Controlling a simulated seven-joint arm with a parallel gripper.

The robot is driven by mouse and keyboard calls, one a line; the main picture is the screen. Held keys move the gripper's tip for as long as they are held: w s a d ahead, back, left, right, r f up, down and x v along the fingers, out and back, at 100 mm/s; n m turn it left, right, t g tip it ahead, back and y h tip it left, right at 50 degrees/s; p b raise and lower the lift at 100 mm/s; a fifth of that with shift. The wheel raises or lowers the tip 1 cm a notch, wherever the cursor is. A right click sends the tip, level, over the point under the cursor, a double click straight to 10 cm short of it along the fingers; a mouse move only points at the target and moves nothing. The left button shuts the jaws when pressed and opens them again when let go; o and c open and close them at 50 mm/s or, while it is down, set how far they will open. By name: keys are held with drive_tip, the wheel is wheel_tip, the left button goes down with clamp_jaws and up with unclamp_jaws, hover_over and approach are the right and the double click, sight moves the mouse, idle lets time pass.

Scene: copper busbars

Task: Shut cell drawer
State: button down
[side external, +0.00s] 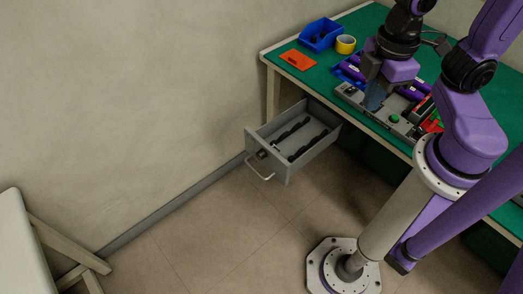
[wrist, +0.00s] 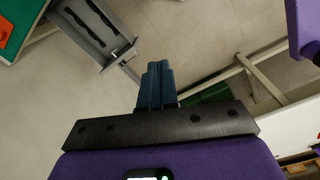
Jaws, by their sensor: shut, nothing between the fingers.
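The grey cell drawer (side external: 292,140) is pulled out from under the green-topped workbench, at its left end in the side view. Dark long items lie inside it, and a pale wire handle (side external: 259,169) is on its front panel. The drawer also shows at the upper left of the wrist view (wrist: 88,41), with its handle (wrist: 128,60) toward the middle. My gripper (side external: 374,100) is shut and empty, above the bench top and away from the drawer in the side view. Its blue fingers (wrist: 156,84) are together in the wrist view, apart from the handle.
The bench (side external: 395,143) carries a blue bin (side external: 320,35), yellow tape (side external: 345,44), an orange sheet (side external: 298,60) and a grey fixture (side external: 375,116) with red and green parts. The floor in front of the drawer is clear. A white-topped table (side external: 22,245) stands at the lower left.

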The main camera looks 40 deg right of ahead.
drive_tip(key=w+a+f+n+h, duration=0.2)
drive_tip(key=w+a+f, duration=0.55)
drive_tip(key=w, duration=0.35)
drive_tip(key=w+a+f+n+h, duration=0.1)
drive_tip(key=w+a+f+n, duration=0.1)
drive_tip(key=w+a+f, duration=0.6)
drive_tip(key=shift+n+h, duration=0.6)
drive_tip(key=shift+h, duration=0.1)
drive_tip(key=w+d+f, duration=0.2)
drive_tip(key=f, duration=0.4)
drive_tip(key=w+d+f, duration=0.2)
drive_tip(key=d+f, duration=0.1)
drive_tip(key=f, duration=0.4)
drive_tip(key=w+d+f, duration=0.2)
drive_tip(key=f, duration=0.4)
drive_tip(key=shift+w+d+f, duration=0.1)
drive_tip(key=shift+d+f, duration=0.1)
drive_tip(key=shift+d, duration=0.75)
drive_tip(key=d, duration=2.8)
drive_tip(key=shift+d, duration=0.45)
